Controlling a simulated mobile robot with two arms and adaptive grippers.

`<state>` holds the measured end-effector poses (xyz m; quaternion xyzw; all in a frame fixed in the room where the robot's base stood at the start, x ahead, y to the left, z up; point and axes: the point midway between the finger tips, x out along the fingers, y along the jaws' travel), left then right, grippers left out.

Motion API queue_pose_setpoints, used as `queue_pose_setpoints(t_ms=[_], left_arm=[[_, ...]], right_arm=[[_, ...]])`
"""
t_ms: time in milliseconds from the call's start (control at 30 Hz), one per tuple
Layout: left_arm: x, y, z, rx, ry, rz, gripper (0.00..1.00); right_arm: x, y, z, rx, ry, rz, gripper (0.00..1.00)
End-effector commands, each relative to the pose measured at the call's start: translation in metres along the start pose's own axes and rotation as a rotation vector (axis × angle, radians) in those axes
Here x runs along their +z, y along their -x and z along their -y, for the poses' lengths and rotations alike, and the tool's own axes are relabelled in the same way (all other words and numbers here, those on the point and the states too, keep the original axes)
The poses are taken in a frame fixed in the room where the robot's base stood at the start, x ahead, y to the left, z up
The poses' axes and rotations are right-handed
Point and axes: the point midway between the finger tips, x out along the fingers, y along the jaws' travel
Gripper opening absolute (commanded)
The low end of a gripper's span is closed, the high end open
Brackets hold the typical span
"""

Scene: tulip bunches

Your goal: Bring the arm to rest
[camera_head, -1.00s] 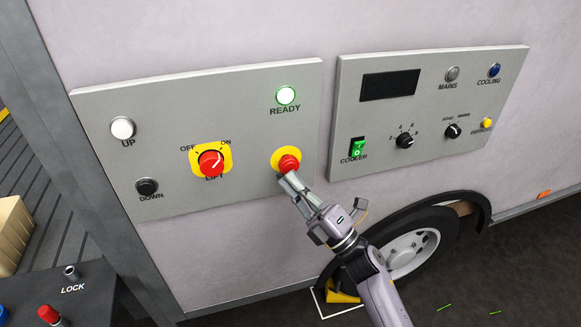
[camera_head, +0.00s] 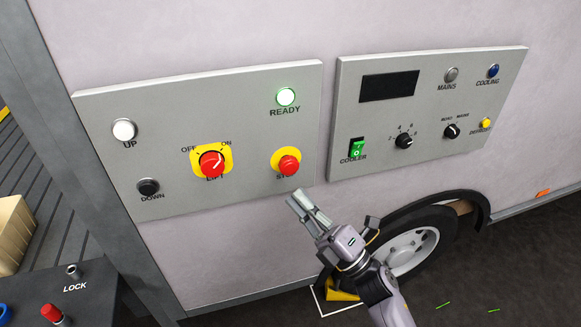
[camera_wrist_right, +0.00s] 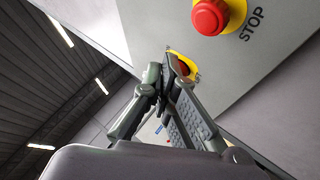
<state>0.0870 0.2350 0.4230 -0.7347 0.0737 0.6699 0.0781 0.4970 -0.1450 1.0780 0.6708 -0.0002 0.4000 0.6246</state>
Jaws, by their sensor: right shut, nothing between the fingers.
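My right gripper (camera_head: 302,203) is shut and empty. It is in front of the trailer wall, just below the lower right corner of the left panel (camera_head: 235,100), apart from the red stop button (camera_head: 289,165) on its yellow plate. In the right wrist view the shut fingers (camera_wrist_right: 166,72) point toward the panel, and the stop button (camera_wrist_right: 210,16) shows at the top with its STOP label. My right arm (camera_head: 372,283) comes in from the bottom. My left gripper is not in view.
The left panel has a lit green READY lamp (camera_head: 286,97), a red LIFT switch (camera_head: 211,163), and UP (camera_head: 124,130) and DOWN (camera_head: 148,188) buttons. The cooler panel (camera_head: 430,110) is to the right. A wheel (camera_head: 412,250) and yellow chock (camera_head: 341,296) are near my arm.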

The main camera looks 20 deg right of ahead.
Motion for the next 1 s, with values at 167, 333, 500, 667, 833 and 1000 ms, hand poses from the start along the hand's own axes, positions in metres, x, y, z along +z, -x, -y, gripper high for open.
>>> queue_pose_setpoints(t_ms=[167,333,500,667,833,1000], left_arm=[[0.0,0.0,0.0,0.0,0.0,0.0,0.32],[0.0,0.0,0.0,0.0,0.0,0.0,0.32],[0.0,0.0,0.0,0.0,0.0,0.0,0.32],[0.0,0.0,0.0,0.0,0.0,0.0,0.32],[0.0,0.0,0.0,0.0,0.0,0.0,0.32],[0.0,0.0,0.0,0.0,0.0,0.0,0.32]], right_arm=[[-0.001,0.001,-0.001,0.0,0.001,0.0,0.0],[0.0,0.001,0.0,0.0,0.001,0.0,0.0],[0.002,0.004,0.009,-0.019,-0.025,0.017,0.0],[0.017,0.033,0.073,-0.147,-0.203,0.144,0.0],[0.024,0.105,0.179,-0.365,-0.488,0.382,0.0],[0.007,0.201,0.268,-0.576,-0.728,0.635,0.0]])
